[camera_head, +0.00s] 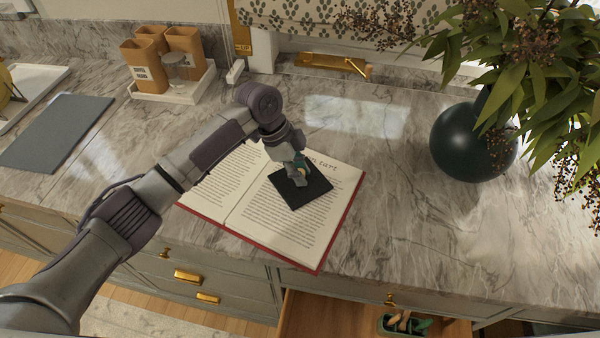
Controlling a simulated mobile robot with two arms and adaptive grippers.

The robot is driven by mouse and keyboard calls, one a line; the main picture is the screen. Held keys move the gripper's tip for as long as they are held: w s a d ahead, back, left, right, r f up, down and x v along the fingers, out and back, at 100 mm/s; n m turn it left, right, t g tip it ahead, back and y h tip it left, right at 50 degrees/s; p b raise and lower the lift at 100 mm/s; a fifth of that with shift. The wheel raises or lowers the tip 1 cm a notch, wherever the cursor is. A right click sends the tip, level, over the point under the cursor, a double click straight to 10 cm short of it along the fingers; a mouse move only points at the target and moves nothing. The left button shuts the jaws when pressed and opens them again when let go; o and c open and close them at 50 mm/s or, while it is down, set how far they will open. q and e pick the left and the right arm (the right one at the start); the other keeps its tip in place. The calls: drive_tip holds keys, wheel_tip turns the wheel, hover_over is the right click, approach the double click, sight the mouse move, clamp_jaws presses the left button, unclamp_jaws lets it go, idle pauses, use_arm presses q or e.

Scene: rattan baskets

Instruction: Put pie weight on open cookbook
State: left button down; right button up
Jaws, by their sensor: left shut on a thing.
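The open cookbook (270,231) lies on the marble counter, with printed pages and a red cover edge. A flat black square piece, which I take to be the pie weight (312,190), is over the right-hand page. My left gripper (298,172) comes down from above and is shut on the pie weight near its middle. A small teal and gold patch shows by the fingers, too small to make out. I cannot tell whether the weight touches the page. My right gripper is not in view.
A dark round vase (462,140) with leafy branches stands at the right. A white tray (188,94) with orange canisters (145,66) is at the back left, beside a grey board (55,132). An open drawer (345,318) juts out below the counter's front edge.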

use_arm(q)
drive_tip(key=c, duration=1)
unclamp_jaws()
drive_tip(key=shift+f, duration=0.1)
use_arm(e)
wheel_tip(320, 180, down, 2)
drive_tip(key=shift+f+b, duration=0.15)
drive_tip(key=shift+b, duration=1)
use_arm(q)
drive_tip(key=shift+v, duration=6.15)
